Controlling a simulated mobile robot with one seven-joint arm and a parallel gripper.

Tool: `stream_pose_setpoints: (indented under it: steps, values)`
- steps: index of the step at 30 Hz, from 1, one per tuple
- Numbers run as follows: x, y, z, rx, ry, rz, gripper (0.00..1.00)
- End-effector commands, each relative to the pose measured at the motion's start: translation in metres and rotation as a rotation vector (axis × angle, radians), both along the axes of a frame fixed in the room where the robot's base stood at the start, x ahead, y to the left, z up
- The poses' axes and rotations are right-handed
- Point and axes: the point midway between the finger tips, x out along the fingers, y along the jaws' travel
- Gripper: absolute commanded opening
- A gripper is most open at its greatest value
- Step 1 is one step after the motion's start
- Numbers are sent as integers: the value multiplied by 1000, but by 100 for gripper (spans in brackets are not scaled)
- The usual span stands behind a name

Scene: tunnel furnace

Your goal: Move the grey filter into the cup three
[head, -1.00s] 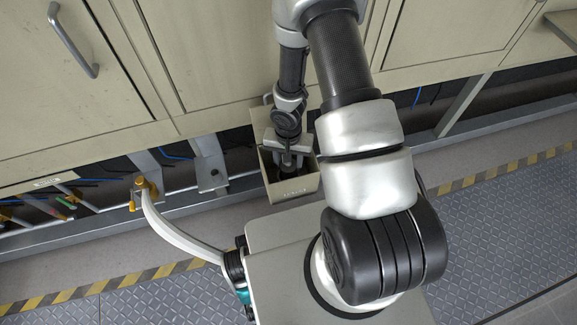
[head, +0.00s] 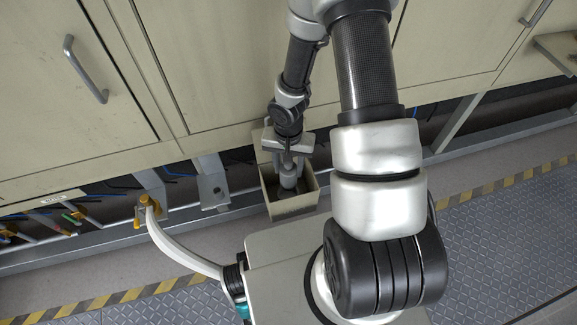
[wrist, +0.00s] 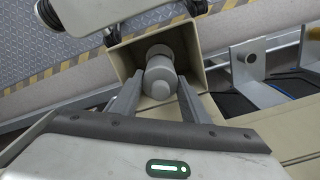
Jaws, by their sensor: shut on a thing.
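My gripper (head: 288,164) points down at the mouth of an open beige bin (head: 293,207), and its two fingers are shut on the grey filter (head: 289,181). The filter is a light grey cylinder with a narrower, rounded end. In the wrist view the filter (wrist: 160,78) sits between the fingertips, within the outline of the bin (wrist: 197,62). I cannot tell exactly how far it is above the bin floor. I cannot make out a cup marked three in either view.
Beige cabinet doors (head: 200,70) stand behind the bin. A metal rail (head: 60,256) with brackets and coloured tools runs at left. Patterned floor plates (head: 505,235) are clear at right.

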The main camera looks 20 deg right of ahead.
Motion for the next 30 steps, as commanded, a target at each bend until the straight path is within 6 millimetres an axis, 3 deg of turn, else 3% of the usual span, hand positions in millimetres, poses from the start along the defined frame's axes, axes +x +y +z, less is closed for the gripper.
stream_pose_setpoints:
  steps: [30]
  values:
    - [0, 0, 75, 0, -1, 0, 3]
